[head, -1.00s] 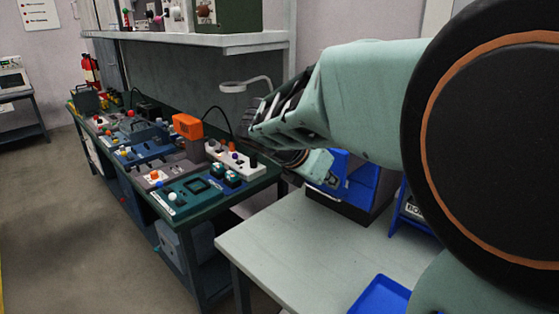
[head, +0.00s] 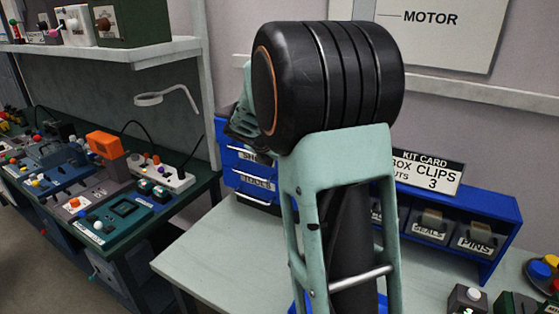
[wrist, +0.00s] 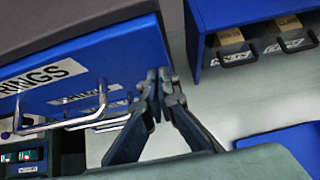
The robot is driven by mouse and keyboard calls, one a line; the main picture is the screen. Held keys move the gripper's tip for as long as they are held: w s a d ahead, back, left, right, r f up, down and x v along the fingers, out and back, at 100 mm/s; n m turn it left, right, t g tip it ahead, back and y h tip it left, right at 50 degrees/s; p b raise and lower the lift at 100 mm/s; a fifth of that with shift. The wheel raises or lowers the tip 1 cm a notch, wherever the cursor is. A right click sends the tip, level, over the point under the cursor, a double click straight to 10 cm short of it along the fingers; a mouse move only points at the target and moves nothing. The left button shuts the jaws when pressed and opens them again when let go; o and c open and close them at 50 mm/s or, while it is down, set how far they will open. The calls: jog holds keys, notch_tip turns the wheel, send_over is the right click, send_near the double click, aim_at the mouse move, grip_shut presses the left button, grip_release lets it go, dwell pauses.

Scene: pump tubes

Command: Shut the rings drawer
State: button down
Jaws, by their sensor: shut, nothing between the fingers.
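The rings drawer (wrist: 62,72) shows in the wrist view as a blue front with a white label reading RINGS, cut off at the left edge. Bar handles (wrist: 98,117) stand out around it and the labelled front beyond. How far the drawer is out cannot be told. My gripper (wrist: 158,76) is shut and empty, its fingertips close by the right end of the blue front; contact is unclear. In the head view the blue drawer cabinet (head: 248,158) shows behind my arm, with two labelled fronts. The gripper itself and the rings label are hidden there.
A blue bin rack (head: 505,212) with labelled bins stands right of my arm on the pale table (head: 195,250). A blue tray (wrist: 285,145) lies on the table. A green workbench (head: 140,225) with devices is at the left. Table space left of the arm is clear.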

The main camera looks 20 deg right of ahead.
jog(key=shift+w+d+r, duration=0.15)
jog(key=shift+w+d, duration=0.3)
jog(key=shift+d, duration=0.15)
jog(key=shift+r, duration=0.1)
jog(key=shift+a, duration=0.1)
